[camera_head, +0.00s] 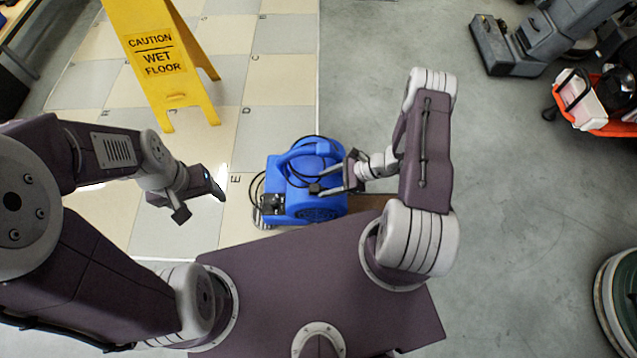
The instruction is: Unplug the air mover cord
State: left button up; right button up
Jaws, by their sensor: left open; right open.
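A blue air mover (312,196) stands on the floor just in front of my base, near the middle of the head view. Its black cord (257,188) loops at its left side and over its top; the plug and any outlet cannot be made out. My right gripper (318,185) is open over the air mover's right part, and hides some of it. Whether it touches the housing or cord I cannot tell. My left gripper (202,205) is open and empty, left of the air mover and apart from it.
A yellow wet floor sign (160,60) stands behind on the tiled floor. A grey machine (510,45) and an orange-red cart (600,118) stand at the upper right. A round green machine (622,295) is at the lower right edge.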

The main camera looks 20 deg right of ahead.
pick_arm(q)
notch_tip(320, 180, up, 2)
jog(key=shift+r+p, duration=0.1)
jog(key=shift+p, duration=0.55)
pick_arm(e)
jog(key=v, duration=0.5)
pick_arm(q)
notch_tip(320, 180, up, 32)
jog(key=p, duration=3.2)
pick_arm(e)
jog(key=s+r+n+h, duration=0.2)
jog(key=r+n, duration=0.5)
jog(key=r, duration=1.1)
jog(key=s+r+n+g+h, duration=0.1)
jog(key=r+n+h, duration=0.3)
jog(key=r, duration=1.5)
jog(key=s+r+n+h, duration=0.3)
jog(key=r+n, duration=0.7)
jog(key=r, duration=0.8)
jog(key=shift+a+r+g, duration=0.2)
jog(key=shift+r+g, duration=0.05)
jog(key=shift+g, duration=0.05)
jog(key=shift+s, duration=0.1)
